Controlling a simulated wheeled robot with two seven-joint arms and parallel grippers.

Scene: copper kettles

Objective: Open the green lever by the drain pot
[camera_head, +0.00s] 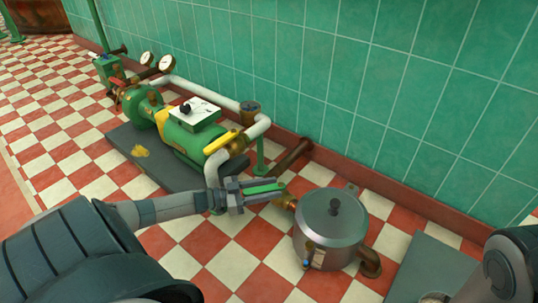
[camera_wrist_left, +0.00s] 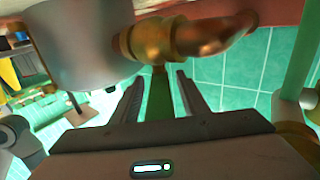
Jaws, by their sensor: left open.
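The green lever (camera_head: 262,186) sticks out from a brass valve (camera_head: 286,200) on the left side of the grey lidded drain pot (camera_head: 318,228). My left gripper (camera_head: 264,189) is open, its fingers on either side of the lever. In the left wrist view the green lever (camera_wrist_left: 158,95) lies between the two spread fingers (camera_wrist_left: 157,92), with a gap showing beside it. The brass valve (camera_wrist_left: 145,42) is just beyond the fingertips, beside the pot (camera_wrist_left: 80,40). My right gripper is not in view; only part of my right arm shows at lower right.
A green pump (camera_head: 190,130) with gauges stands on a dark plinth (camera_head: 150,165), behind and left of my left gripper. A pale pipe (camera_head: 215,160) comes down close to the gripper. The green tiled wall is behind. Checkered floor in front of the pot is clear.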

